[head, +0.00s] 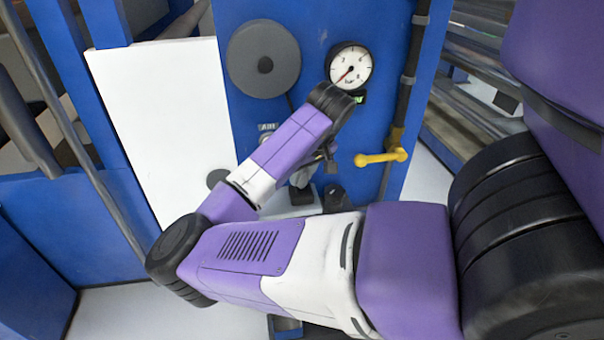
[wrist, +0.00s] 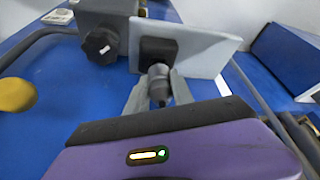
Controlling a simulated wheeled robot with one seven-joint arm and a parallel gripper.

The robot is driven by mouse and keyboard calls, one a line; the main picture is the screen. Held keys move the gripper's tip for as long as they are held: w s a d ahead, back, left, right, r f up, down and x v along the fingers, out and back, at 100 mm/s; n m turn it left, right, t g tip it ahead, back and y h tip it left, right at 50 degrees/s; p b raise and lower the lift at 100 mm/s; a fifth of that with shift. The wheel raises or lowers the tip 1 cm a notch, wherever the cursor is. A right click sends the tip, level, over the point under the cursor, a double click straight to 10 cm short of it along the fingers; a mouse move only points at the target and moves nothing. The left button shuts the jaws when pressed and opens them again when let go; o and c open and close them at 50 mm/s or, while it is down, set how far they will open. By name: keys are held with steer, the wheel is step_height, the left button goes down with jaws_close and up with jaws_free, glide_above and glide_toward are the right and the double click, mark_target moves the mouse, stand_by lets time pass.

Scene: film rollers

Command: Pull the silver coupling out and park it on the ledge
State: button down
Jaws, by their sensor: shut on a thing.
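The silver coupling (wrist: 158,75) is a small grey metal cylinder in the middle of the wrist view. My gripper (wrist: 158,92) is shut on it, one pale finger on each side. The coupling's far end meets or overlaps a dark square block (wrist: 158,49); I cannot tell whether it is seated there. Behind the block is a light grey plate (wrist: 205,55), which looks like the ledge; the ledge also shows in the head view (head: 287,212). In the head view my gripper (head: 300,180) is small beneath my forearm, and the coupling cannot be made out.
A black knob (wrist: 101,46) on a grey box stands beside the plate. A yellow handle (head: 380,157) sticks out right of my gripper. A pressure gauge (head: 349,66) and grey disc (head: 263,59) are above on the blue panel (head: 310,20). A vertical pipe (head: 409,70) runs at right.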

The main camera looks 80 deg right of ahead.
steer(key=shift+f, duration=0.45)
steer(key=c, duration=1)
jaws_free()
steer(key=v, duration=0.7)
steer(key=shift+s+a+r, duration=0.1)
steer(key=shift+a+r, duration=0.05)
steer(key=shift+r, duration=0.2)
